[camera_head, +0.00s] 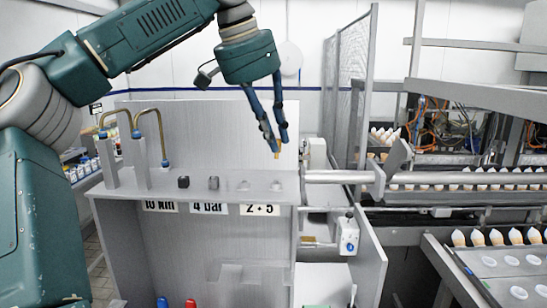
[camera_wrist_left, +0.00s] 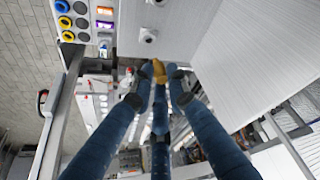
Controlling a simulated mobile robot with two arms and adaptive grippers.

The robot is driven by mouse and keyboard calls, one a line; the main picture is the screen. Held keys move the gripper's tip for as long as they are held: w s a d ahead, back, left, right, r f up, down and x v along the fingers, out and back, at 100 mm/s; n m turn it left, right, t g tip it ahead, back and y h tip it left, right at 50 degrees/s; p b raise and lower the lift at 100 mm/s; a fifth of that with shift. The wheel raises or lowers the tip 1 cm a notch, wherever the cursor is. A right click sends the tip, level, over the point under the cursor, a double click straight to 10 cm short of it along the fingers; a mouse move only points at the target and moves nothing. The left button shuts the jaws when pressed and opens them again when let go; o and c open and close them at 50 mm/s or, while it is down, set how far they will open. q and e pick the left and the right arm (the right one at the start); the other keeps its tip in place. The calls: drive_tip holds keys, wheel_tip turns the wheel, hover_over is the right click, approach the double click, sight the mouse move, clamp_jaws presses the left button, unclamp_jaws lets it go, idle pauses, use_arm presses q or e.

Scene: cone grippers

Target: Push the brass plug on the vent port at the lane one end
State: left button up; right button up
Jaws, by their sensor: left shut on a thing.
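My left gripper (camera_head: 276,145) is shut on a small brass plug (camera_head: 277,154) and holds it in the air above the right end of the grey shelf (camera_head: 225,195). In the left wrist view the brass plug (camera_wrist_left: 159,71) sits between the blue fingertips (camera_wrist_left: 160,84). Two small pale fittings stand on the shelf: a left one (camera_head: 243,185) and a right one (camera_head: 277,185), below the plug. A grey round fitting (camera_wrist_left: 148,36) shows beyond the plug in the left wrist view. I cannot tell which fitting is the vent port. My right gripper is not in view.
A black block (camera_head: 183,182) and a grey block (camera_head: 213,183) stand farther left on the shelf. Bent brass pipes (camera_head: 161,135) rise at its left end. A grey back panel (camera_head: 200,130) stands behind. A conveyor with cones (camera_head: 460,182) lies to the right.

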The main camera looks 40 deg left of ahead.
use_arm(q)
wheel_tip(320, 180, up, 9)
drive_tip(key=shift+p, duration=0.35)
idle(0.9)
drive_tip(key=shift+f, duration=0.1)
idle(0.5)
